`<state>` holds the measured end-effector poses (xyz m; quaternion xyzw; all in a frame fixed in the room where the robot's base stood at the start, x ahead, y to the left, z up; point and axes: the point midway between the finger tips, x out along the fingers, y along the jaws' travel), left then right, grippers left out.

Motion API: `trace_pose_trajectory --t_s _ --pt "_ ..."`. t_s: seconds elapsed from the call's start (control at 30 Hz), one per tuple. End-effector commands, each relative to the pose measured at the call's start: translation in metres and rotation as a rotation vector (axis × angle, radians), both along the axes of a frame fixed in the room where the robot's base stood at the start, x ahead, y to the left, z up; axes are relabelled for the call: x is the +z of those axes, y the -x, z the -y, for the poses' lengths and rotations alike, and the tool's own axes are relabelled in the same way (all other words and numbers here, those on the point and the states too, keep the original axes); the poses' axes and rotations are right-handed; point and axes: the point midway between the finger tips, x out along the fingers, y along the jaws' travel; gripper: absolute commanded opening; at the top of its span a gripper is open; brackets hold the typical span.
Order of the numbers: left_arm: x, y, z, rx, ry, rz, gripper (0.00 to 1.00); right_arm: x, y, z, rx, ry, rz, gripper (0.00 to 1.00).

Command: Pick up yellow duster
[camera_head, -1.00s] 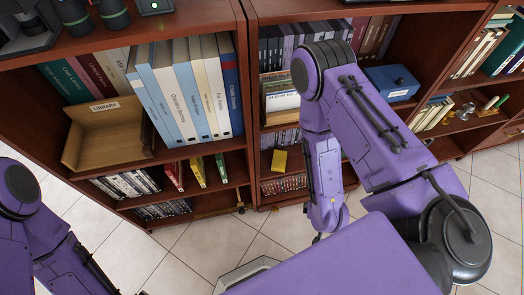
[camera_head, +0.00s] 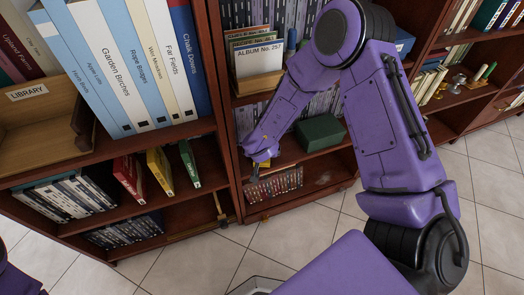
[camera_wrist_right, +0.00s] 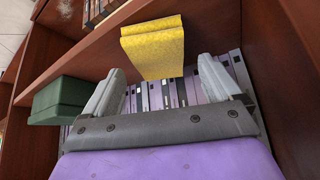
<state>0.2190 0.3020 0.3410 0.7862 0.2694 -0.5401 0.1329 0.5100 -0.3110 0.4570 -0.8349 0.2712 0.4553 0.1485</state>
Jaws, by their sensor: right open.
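The yellow duster (camera_wrist_right: 153,48) is a textured yellow block by a wooden shelf edge in the right wrist view. My right gripper (camera_wrist_right: 160,67) is open, with one pale finger on each side below the duster. The duster lies ahead of the fingertips and roughly between them, and the fingers are not closed on it. In the head view my right arm reaches into the middle bookcase, where its wrist mostly hides the duster. My left gripper is out of view; only a bit of my left arm shows at the lower left.
A dark green box (camera_wrist_right: 60,100) is beside the gripper; it also shows in the head view (camera_head: 320,132) on the same shelf. A row of dark and pale spines (camera_wrist_right: 170,95) stands behind. An upright wooden panel (camera_wrist_right: 290,80) is close on the right.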

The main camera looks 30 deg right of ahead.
Motion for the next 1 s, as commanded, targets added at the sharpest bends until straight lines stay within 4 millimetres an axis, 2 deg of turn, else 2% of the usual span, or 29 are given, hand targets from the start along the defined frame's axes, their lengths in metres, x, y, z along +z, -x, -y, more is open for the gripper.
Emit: trace_pose_trajectory --t_s 0.03,0.1,0.37,0.47,0.5,0.57,0.63,0.67,0.87,1.0 --pt "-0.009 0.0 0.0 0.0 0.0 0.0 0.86 -0.013 -0.003 0.002 -0.001 -0.001 0.0 0.92" --pt "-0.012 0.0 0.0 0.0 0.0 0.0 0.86 -0.019 -0.007 0.005 0.001 0.0 -0.001 0.92" --pt "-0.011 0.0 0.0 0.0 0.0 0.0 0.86 -0.02 -0.01 0.007 0.001 0.0 0.0 0.92" --pt "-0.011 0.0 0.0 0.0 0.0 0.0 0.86 -0.02 -0.01 0.007 0.001 0.0 0.0 0.62" --pt "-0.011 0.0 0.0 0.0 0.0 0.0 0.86 -0.02 -0.01 0.007 0.001 0.0 0.0 0.49" --pt "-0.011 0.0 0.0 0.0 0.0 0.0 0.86 -0.02 -0.01 0.007 0.001 0.0 0.0 0.32" --pt "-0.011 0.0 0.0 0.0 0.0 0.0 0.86 -0.02 -0.01 0.007 0.001 0.0 0.0 0.32" --pt "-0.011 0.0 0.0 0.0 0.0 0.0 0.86 -0.02 -0.01 0.007 0.001 0.0 0.0 0.27" --pt "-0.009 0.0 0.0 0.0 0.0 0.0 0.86 -0.018 -0.009 0.007 0.001 0.0 0.0 0.27" --pt "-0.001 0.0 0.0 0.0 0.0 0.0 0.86 -0.003 -0.01 0.007 0.001 0.001 0.0 0.27"
